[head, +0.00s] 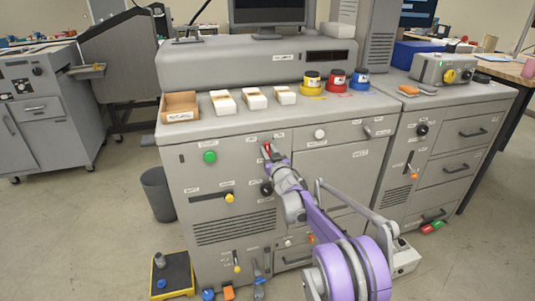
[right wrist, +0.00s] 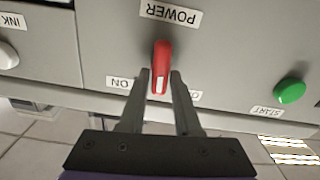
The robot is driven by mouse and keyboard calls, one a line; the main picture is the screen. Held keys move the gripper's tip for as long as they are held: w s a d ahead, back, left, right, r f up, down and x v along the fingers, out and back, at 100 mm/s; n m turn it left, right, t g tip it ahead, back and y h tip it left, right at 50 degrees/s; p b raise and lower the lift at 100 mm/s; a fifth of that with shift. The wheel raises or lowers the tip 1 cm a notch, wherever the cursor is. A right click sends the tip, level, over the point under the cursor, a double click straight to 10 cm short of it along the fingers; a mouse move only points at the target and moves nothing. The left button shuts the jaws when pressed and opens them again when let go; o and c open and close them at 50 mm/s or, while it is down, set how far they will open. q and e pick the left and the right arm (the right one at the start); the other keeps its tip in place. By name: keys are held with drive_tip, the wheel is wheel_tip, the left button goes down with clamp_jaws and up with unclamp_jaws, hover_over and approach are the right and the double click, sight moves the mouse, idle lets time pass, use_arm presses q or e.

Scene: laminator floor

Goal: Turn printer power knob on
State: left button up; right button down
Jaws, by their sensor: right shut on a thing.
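The red power knob (head: 267,147) is on the upper front panel of the grey printer (head: 225,180). In the right wrist view the knob (right wrist: 161,62) shows upside down, under the POWER label (right wrist: 170,14). Its white mark points down the picture, between the ON label (right wrist: 121,82) and a partly hidden label (right wrist: 196,95). My right gripper (right wrist: 160,78) is shut on the knob, one finger on each side. In the head view my right gripper (head: 270,154) reaches the panel and covers part of the knob. My left gripper is not in view.
A green START button (head: 210,157) sits left of the knob. A black knob (head: 266,188) is just below, near my wrist. A white knob (head: 320,134) is to the right. Boxes and ink jars (head: 312,80) stand on top. A bin (head: 158,190) stands at the left.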

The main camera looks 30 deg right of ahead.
drive_tip(key=m, duration=0.3)
drive_tip(key=m+b, duration=0.1)
drive_tip(key=m, duration=0.1)
drive_tip(key=shift+s+d+f+m, duration=0.1)
drive_tip(key=shift+d+m, duration=0.15)
drive_tip(key=shift+m, duration=0.05)
drive_tip(key=shift+d+f+m+b, duration=0.15)
drive_tip(key=shift+m+b, duration=0.3)
drive_tip(key=shift+m, duration=1.85)
drive_tip(key=c, duration=0.6)
unclamp_jaws()
drive_tip(key=v, duration=1.1)
